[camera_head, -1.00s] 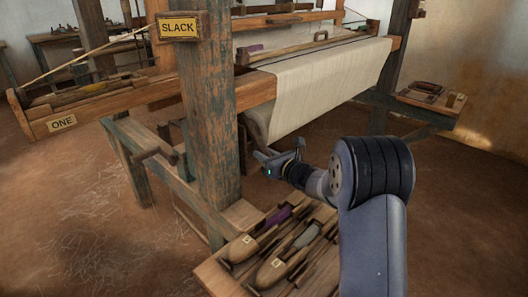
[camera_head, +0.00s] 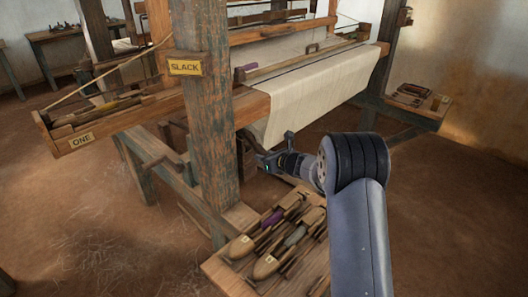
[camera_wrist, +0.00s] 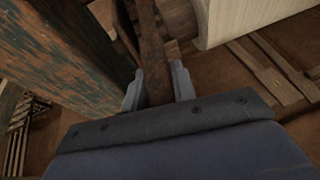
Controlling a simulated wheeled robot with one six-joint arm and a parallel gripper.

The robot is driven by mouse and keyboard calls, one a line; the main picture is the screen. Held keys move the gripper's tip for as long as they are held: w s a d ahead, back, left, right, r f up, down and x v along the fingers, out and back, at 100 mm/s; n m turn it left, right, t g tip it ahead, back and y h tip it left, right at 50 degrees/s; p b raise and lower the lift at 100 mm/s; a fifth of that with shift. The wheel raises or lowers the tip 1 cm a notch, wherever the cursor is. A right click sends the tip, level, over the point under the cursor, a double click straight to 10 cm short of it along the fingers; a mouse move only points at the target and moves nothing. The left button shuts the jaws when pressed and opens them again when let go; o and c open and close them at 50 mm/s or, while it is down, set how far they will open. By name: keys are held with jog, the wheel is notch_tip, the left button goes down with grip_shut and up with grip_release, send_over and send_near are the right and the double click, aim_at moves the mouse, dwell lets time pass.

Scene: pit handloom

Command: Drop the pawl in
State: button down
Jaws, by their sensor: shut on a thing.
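My gripper (camera_wrist: 158,86) is shut on a rusty brown bar (camera_wrist: 155,50), which looks like the pawl. The bar runs between the two grey fingers and away toward the top of the wrist view. In the head view my gripper (camera_head: 268,160) is just right of the worn blue-green post (camera_head: 212,130), below the left end of the cloth-covered beam (camera_head: 300,95). The pawl is too small to make out there. I cannot tell whether its tip touches a ratchet. A yellow SLACK sign (camera_head: 186,67) is on the post.
A wooden tray (camera_head: 215,268) with several shuttles lies below my gripper. The same post (camera_wrist: 60,60) stands close on the left in the wrist view, and pale cloth (camera_wrist: 235,18) hangs at upper right. A small side bench (camera_head: 430,112) is at right. Floor is open at right.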

jog(key=shift+r+g+p, duration=0.3)
jog(key=shift+r+p, duration=0.55)
jog(key=shift+p, duration=0.45)
jog(key=c, duration=1.2)
grip_release()
jog(key=shift+s+d+f+h, duration=0.1)
jog(key=shift+h, duration=0.2)
jog(key=shift+o, duration=0.2)
jog(key=b+v, duration=0.1)
jog(key=v, duration=0.9)
jog(key=shift+s+d+r, duration=0.2)
jog(key=shift+s, duration=0.1)
jog(key=p+x, duration=0.1)
jog(key=x, duration=1)
jog(key=shift+f+b, duration=0.35)
jog(key=shift+b, duration=0.35)
